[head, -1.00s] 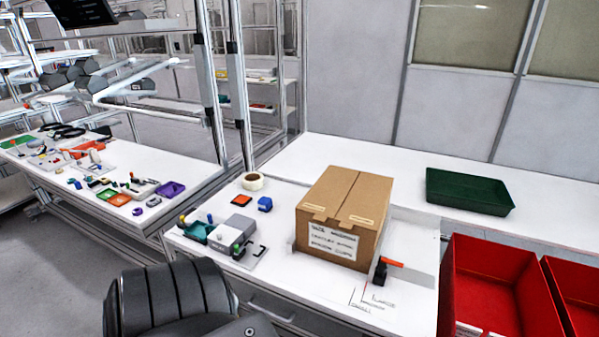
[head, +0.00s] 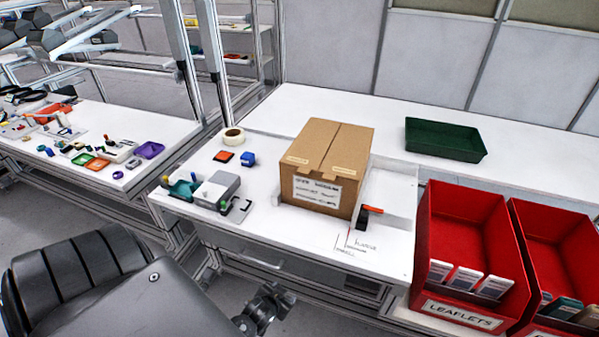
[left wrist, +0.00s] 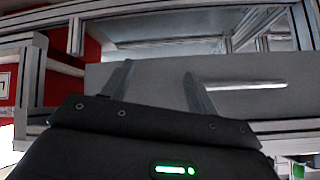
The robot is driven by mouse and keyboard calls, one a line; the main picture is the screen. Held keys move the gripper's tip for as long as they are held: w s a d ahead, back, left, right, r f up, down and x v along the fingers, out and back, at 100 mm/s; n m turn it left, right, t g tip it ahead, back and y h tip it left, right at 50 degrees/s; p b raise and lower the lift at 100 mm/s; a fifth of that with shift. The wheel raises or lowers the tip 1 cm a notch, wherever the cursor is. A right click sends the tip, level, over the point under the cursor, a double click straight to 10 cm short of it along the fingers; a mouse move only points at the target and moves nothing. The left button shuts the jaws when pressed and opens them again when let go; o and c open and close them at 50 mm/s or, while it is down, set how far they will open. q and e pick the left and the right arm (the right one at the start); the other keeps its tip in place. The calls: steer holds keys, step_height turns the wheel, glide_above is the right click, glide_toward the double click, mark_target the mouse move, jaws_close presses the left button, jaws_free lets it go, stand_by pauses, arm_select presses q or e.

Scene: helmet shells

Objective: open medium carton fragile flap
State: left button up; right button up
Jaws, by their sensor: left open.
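The brown carton (head: 330,150) stands upright on the white bench in the head view. Its two top flaps lie flat and meet at a seam, with small tan strips at the front top edge. A white printed label (head: 318,191) is on its front; the text is too small to read surely. In the left wrist view my left gripper (left wrist: 158,82) is open with nothing between its fingers, pointing at a grey drawer-like panel (left wrist: 160,75). The carton is not in that view. My right gripper is not in view.
A green tray (head: 445,140) lies on the back bench. Red bins, one marked LEAFLETS (head: 470,250), stand at the right. A grey device (head: 215,188), tape roll (head: 233,137) and blue item (head: 248,159) sit left of the carton. An orange-and-black tool (head: 366,213) is by its right front corner.

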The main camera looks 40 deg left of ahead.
arm_select(q)
steer(key=w+a+r+n+t+y, duration=0.1)
steer(key=w+a+r+t, duration=0.2)
steer(key=r, duration=0.8)
steer(key=w+a+r+n+t+y+p, duration=0.15)
steer(key=w+r, duration=0.25)
steer(key=r, duration=0.6)
steer(key=w+a+r+n+t+y, duration=0.15)
steer(key=w+r+t, duration=0.25)
steer(key=r, duration=0.7)
steer(key=p+x, duration=0.2)
steer(key=x, duration=0.8)
steer(key=shift+w+f+h, duration=0.2)
steer(key=shift+f+h, duration=0.1)
steer(key=shift+h, duration=0.1)
steer(key=shift+a, duration=0.1)
steer(key=c, duration=0.4)
jaws_close()
